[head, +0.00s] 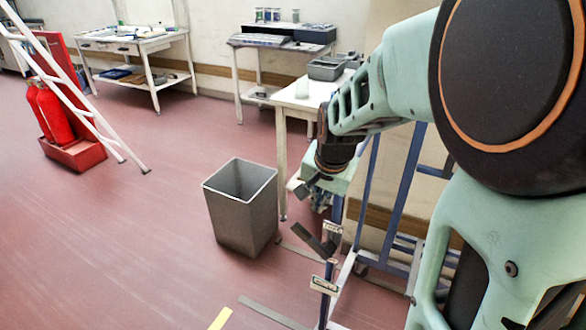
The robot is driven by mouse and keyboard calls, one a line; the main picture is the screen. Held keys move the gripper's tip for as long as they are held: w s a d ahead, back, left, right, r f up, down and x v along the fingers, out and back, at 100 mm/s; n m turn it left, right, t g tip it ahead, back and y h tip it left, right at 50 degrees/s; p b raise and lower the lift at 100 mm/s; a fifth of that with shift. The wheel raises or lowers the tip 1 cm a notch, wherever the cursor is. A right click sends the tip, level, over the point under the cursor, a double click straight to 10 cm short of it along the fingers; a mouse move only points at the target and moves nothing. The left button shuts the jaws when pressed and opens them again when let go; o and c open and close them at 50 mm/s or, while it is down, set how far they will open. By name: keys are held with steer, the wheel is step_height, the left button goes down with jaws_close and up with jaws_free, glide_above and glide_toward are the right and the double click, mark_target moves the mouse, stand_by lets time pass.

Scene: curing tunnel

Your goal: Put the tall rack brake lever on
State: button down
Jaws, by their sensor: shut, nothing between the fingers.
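The tall rack (404,190) is a blue upright frame at the right, partly hidden behind my arm. Its brake lever (318,243) looks like a dark, slanted bar at a blue post near the rack's left side. One small pale label (332,229) sits just above the lever and another (323,285) below it; I cannot read either. My gripper (300,188) is small and dark at the end of my arm. It is shut and empty, above and slightly left of the lever, apparently apart from it. Its fingertips are hard to make out.
A grey bin (241,212) stands left of the rack, near a white table (297,102) with grey trays (327,68). Red extinguishers (52,113) and a white ladder (85,100) are at the left. The red floor (130,235) between is clear.

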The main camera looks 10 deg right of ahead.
steer(key=b, duration=0.1)
glide_toward(304, 228)
step_height(304, 228, down, 3)
steer(key=d, duration=0.2)
steer(key=shift+w+a+f, duration=0.35)
steer(key=shift+w+f, duration=0.05)
steer(key=shift+f, duration=0.2)
steer(key=shift+w+a+f, duration=0.35)
steer(key=shift+w+f, duration=0.1)
steer(key=shift+f, duration=0.15)
steer(key=shift+w+a+f, duration=0.2)
steer(key=shift+f, duration=0.2)
steer(key=shift+a, duration=0.1)
